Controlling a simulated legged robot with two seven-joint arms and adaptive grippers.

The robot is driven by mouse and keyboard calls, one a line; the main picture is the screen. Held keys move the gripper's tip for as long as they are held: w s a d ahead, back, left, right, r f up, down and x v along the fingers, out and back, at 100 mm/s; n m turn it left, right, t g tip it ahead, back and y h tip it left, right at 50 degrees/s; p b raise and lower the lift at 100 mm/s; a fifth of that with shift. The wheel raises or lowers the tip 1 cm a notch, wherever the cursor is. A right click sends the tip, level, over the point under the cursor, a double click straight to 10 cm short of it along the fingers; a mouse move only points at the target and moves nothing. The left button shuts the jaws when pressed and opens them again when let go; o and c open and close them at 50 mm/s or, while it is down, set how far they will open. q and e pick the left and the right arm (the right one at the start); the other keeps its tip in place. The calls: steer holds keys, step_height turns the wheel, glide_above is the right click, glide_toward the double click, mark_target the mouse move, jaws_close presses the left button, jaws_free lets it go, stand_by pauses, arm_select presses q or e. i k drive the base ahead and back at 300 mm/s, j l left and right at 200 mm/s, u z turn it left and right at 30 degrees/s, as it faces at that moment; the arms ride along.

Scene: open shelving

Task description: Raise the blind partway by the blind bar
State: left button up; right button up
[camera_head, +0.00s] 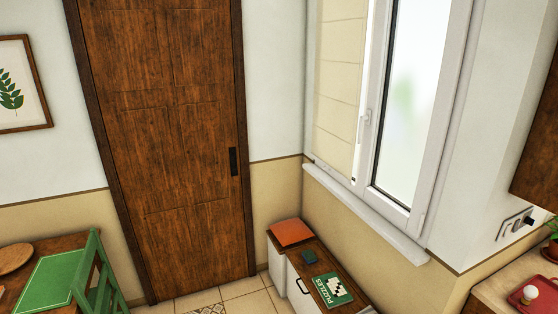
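A cream blind (338,75) with horizontal folds covers the left window pane. It hangs down nearly to the bottom of the window frame, just above the white sill (370,213). Its top is cut off by the picture's upper edge. The blind bar is too small to make out clearly at the blind's lower edge. The right pane (410,100) is uncovered and frosted. A white window handle (364,128) is on the frame between the panes. Neither of my grippers is in view.
A low cabinet (306,262) with a green puzzle book (333,290) and an orange item (291,233) stands below the window. A brown door (170,140) is shut. A green chair (95,275) stands lower left; a counter with a red tray (540,294) is lower right.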

mark_target(332, 152)
steer(key=i+j+u, duration=0.1)
steer(key=i+u, duration=0.4)
steer(key=i, duration=0.25)
steer(key=i+z, duration=0.35)
steer(key=i+j+z, duration=0.2)
steer(key=z, duration=0.15)
steer(key=i+j+z, duration=0.2)
steer(key=z, duration=0.15)
